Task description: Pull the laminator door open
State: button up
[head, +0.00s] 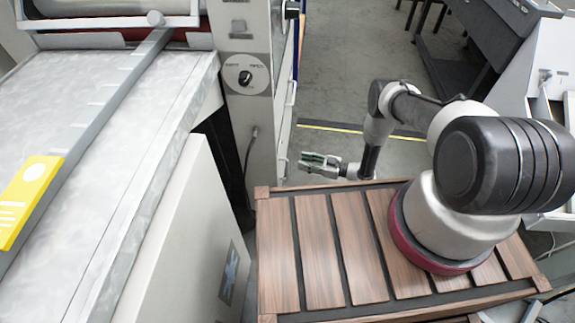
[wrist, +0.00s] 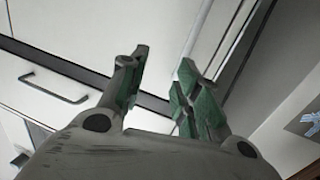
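The laminator (head: 247,75) stands at the left in the head view, a pale cabinet with a round dial on its front. Thin bar handles show along its right side; one handle (head: 283,160) is low, left of my gripper. In the wrist view a white panel (wrist: 25,110), probably the laminator door, carries a dark bar handle (wrist: 54,88) at left. The panel looks shut. My gripper (head: 320,163) is open and empty, its green-padded fingers (wrist: 158,68) apart and to the right of the handle. It does not touch the handle.
My arm rises from a brown slatted platform. Grey floor (head: 350,60) lies open behind; grey machines (head: 485,30) stand at upper right.

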aim_at(287, 165)
jog(key=shift+y, duration=0.3)
jog(key=a, duration=0.5)
jog(key=a+f, duration=0.1)
jog(key=a, duration=0.1)
jog(key=shift+s+a+f, duration=0.1)
jog(key=shift+a, duration=0.3)
jog(key=shift+c, duration=0.2)
grip_shut()
